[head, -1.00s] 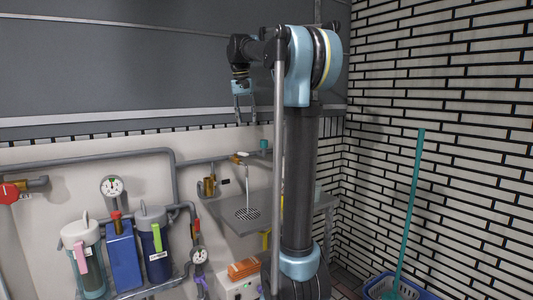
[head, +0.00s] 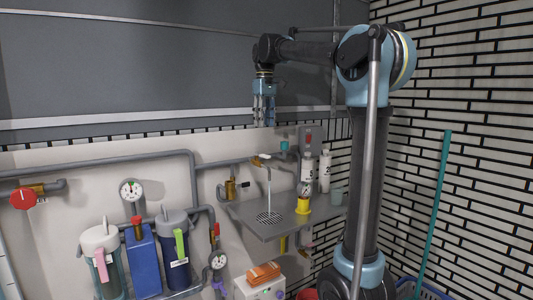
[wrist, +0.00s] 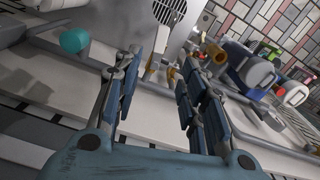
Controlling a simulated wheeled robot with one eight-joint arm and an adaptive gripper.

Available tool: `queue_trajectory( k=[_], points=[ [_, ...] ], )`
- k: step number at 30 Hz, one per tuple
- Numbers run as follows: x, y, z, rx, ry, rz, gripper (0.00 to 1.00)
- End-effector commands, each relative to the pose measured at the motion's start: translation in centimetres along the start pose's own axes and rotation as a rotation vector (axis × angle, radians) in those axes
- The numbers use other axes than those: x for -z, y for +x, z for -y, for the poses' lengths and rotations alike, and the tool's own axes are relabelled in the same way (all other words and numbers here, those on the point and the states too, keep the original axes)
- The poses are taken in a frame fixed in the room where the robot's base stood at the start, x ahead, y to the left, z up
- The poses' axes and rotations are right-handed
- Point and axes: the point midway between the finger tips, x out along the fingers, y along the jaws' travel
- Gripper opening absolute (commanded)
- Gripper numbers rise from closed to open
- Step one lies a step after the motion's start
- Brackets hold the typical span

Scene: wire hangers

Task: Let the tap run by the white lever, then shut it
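The tap (head: 256,162) is a small brass fitting on the wall with a white lever (head: 265,156) on top. A thin stream of water (head: 269,188) falls from it to the round drain grate (head: 270,217) of the grey sink shelf (head: 245,214). My gripper (head: 264,123) points down above the tap, apart from the lever. In the wrist view my gripper (wrist: 164,65) has its two fingers spread with nothing held.
A teal cup (head: 284,146) is right of the tap. A brass valve (head: 231,188) is left of the tap. Pipes and filter canisters (head: 174,240) fill the lower left.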

Motion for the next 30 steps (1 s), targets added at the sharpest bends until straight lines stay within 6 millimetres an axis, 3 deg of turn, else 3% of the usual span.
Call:
queue_trajectory(
  k=[18,24,30],
  points=[
    [0.0,10.5,0.0,0.0,0.0,0.0,0.38],
    [0.0,12.1,0.0,0.0,0.0,0.0,0.38],
    [0.0,12.5,0.0,0.0,0.001,0.0,0.38]
  ],
)
